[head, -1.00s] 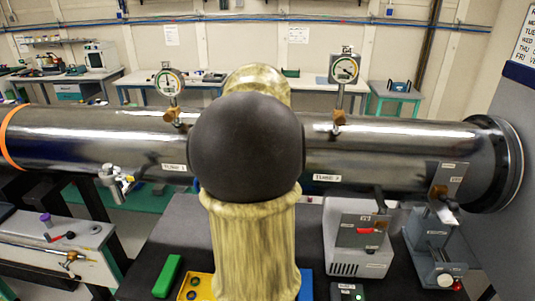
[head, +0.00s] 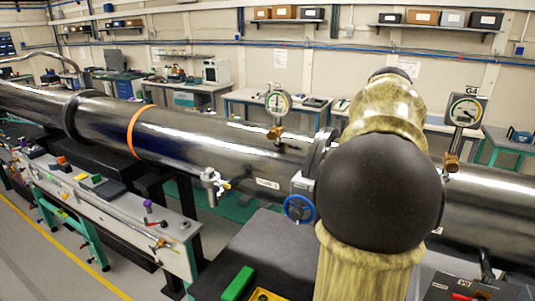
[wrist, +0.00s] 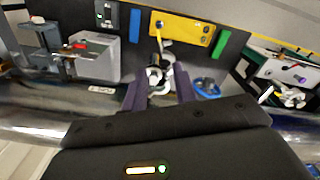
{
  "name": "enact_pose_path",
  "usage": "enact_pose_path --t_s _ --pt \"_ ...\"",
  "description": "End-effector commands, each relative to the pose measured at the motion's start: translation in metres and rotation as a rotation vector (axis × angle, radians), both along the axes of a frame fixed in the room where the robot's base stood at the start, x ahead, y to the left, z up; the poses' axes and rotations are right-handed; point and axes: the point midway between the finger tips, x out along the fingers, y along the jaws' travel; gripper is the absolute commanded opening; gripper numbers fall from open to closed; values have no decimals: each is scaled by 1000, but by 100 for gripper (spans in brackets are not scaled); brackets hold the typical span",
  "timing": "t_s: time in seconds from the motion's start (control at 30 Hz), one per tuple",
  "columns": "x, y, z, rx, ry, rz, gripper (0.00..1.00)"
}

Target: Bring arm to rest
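My arm, mottled yellow-green with a dark round joint, stands folded up close in the right half of the head view. It hides part of the steel beam tube (head: 200,135) behind it. My gripper (wrist: 158,88) shows in the wrist view with its two dark purple fingers spread apart. A small pale and brass fitting (wrist: 155,72) shows in the gap between them; I cannot tell its distance, and the fingers do not appear closed on it. The gripper itself is hidden in the head view.
Two dial gauges, left (head: 277,104) and right (head: 464,111), stand on the tube. A blue handwheel (head: 299,208) sits beside my arm. A green block (head: 237,284) and a yellow tray (wrist: 182,30) lie on the dark bench.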

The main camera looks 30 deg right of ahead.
Motion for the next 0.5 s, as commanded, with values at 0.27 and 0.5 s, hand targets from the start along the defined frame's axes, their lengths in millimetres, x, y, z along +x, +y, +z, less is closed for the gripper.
enact_pose_path --t_s 0.27,0.5 --pt "9 7 -11 -1 -3 20 28" --pt "59 65 -79 -25 -36 147 28"
